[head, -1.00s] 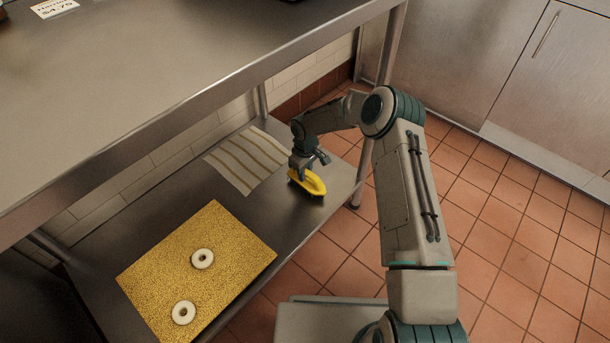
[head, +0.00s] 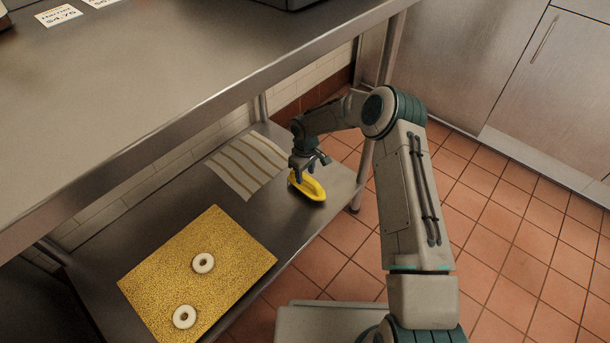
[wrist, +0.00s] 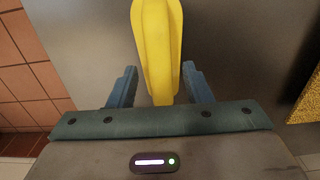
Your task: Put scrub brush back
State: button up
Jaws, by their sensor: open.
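The yellow scrub brush (head: 309,188) lies on the lower steel shelf (head: 262,222), near its right end. My gripper (head: 305,168) is just above the brush's far end. In the wrist view the brush (wrist: 157,45) runs up from between the two open blue fingers of my gripper (wrist: 160,88), with a gap visible on each side. The brush's underside is hidden.
A striped cloth (head: 248,163) lies behind and left of the brush. The upper steel counter (head: 150,90) overhangs the shelf. A shelf leg (head: 366,172) stands at right.

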notch_tip(320, 180, up, 10)
jog(key=p, duration=0.3)
jog(key=shift+f, duration=0.15)
